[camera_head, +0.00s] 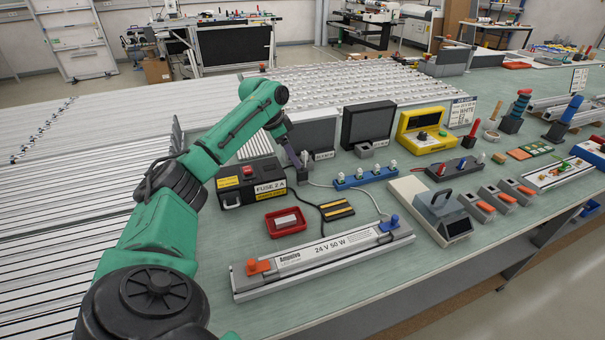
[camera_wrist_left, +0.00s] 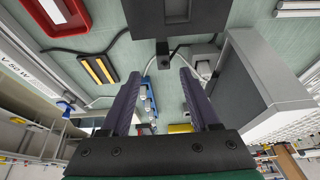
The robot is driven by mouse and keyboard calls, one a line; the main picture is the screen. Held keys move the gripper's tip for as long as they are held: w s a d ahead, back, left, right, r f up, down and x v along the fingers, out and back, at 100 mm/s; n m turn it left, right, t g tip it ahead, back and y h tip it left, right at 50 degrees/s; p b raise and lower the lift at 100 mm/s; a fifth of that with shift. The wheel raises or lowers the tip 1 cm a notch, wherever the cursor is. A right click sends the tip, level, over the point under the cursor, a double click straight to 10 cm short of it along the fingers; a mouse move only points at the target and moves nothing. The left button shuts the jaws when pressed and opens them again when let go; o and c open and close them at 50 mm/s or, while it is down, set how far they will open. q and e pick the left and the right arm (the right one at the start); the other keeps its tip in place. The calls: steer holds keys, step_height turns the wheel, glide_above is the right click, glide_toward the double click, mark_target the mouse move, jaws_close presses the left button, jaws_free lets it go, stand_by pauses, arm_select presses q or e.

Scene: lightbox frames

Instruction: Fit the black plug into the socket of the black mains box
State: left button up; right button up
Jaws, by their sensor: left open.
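The black mains box (camera_head: 236,190) stands on the bench, marked "FUSE 2 A", with a red switch on top. It shows as a dark block at the top of the wrist view (camera_wrist_left: 142,20). My left gripper (camera_head: 297,158) points down to the right of the box, beside a dark screen. In the wrist view its two purple fingers (camera_wrist_left: 160,76) are apart with nothing between them. A small black piece, which looks like the plug (camera_wrist_left: 162,54), lies just beyond the fingertips, by a grey block. The socket cannot be made out. My right gripper is out of view.
A red tray (camera_head: 271,232) and a yellow-striped black unit (camera_head: 336,210) lie in front, with a black cable between. A blue lamp strip (camera_head: 365,178) is to the right. The long 24 V lamp fixture (camera_head: 325,256) lies along the front. Dark panels (camera_head: 368,124) stand behind.

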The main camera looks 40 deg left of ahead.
mark_target(300, 170)
arm_select(q)
steer(key=x, duration=0.3)
steer(key=p+x, duration=0.1)
steer(key=x, duration=0.3)
steer(key=shift+a+f+p, duration=0.2)
steer(key=shift+p, duration=0.1)
steer(key=shift+w+f, duration=0.15)
steer(key=shift+f, duration=0.05)
jaws_close()
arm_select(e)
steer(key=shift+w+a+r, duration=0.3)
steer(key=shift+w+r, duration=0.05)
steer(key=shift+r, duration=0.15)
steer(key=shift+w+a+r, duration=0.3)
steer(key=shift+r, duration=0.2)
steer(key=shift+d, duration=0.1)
arm_select(q)
steer(key=shift+r, duration=0.1)
